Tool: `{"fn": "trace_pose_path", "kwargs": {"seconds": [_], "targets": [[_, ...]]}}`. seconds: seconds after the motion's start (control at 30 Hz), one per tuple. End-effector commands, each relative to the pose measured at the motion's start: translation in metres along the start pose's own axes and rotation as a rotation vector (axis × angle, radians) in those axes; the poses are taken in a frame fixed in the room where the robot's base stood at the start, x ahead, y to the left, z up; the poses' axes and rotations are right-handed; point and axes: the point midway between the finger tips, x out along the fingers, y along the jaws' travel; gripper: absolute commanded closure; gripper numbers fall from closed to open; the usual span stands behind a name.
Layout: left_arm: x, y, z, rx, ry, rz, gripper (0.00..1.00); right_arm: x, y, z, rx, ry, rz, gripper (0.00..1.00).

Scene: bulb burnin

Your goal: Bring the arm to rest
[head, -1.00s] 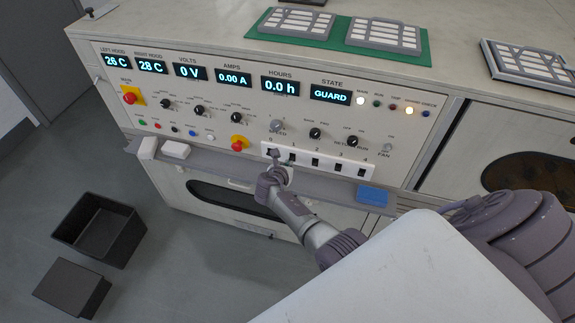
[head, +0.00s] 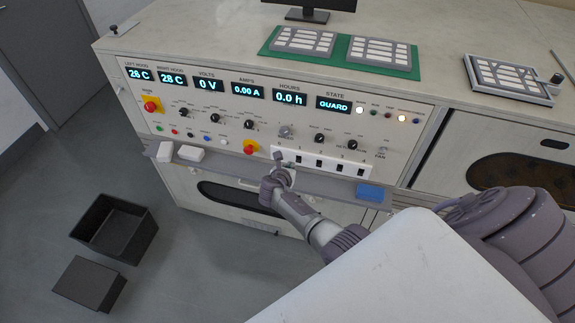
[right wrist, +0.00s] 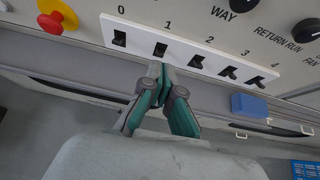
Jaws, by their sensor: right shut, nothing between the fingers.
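My right gripper (head: 279,158) reaches up to the front of the test bench, just below the white strip of numbered switches (head: 319,162). In the right wrist view my right gripper (right wrist: 160,70) has its fingertips together, with nothing between them, close under switch 1 (right wrist: 160,49). I cannot tell whether the fingertips touch the strip. My left gripper is not in view.
A ledge runs below the panel, with a blue block (head: 370,192) and white blocks (head: 190,153) on it. Red emergency knobs (head: 250,147) and dials stick out of the panel. Dark bins (head: 114,224) stand on the floor at left. The state display (head: 336,104) reads GUARD.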

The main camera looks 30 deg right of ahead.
Motion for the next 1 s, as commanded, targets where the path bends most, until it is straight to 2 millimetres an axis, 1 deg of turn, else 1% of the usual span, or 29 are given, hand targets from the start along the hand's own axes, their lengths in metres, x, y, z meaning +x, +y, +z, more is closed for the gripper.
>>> {"fn": "trace_pose_path", "kwargs": {"seconds": [0.17,0.37,0.47,0.53,0.57,0.67,0.77,0.8,0.83,0.87,0.9,0.97,1.0], "targets": [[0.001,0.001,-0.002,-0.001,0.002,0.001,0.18,0.001,-0.001,-0.001,-0.001,0.000,-0.001,1.00],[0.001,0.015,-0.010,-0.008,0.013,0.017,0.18,0.001,-0.001,-0.001,0.000,0.001,-0.001,1.00],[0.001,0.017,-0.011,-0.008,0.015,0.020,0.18,0.001,-0.001,-0.002,0.000,0.001,-0.001,1.00],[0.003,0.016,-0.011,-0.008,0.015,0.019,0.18,0.001,-0.002,-0.007,0.007,0.009,0.000,1.00],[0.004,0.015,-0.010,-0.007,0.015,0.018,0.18,0.002,-0.003,-0.013,0.016,0.017,0.001,1.00],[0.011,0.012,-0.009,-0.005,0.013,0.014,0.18,0.005,-0.013,-0.051,0.086,0.076,0.007,1.00],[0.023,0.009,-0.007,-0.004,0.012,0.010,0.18,0.006,-0.031,-0.115,0.223,0.180,0.007,1.00],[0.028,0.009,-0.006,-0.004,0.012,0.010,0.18,0.004,-0.040,-0.144,0.292,0.228,0.000,1.00],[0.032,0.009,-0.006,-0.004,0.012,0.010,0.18,0.003,-0.047,-0.167,0.347,0.266,-0.008,1.00],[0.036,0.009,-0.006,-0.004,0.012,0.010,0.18,0.001,-0.055,-0.189,0.405,0.304,-0.018,1.00],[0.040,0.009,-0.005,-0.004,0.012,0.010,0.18,-0.003,-0.066,-0.218,0.482,0.353,-0.037,1.00],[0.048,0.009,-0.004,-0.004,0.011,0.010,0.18,-0.011,-0.083,-0.260,0.603,0.423,-0.073,1.00],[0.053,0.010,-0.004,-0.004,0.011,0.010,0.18,-0.017,-0.095,-0.288,0.685,0.468,-0.105,1.00]]}}
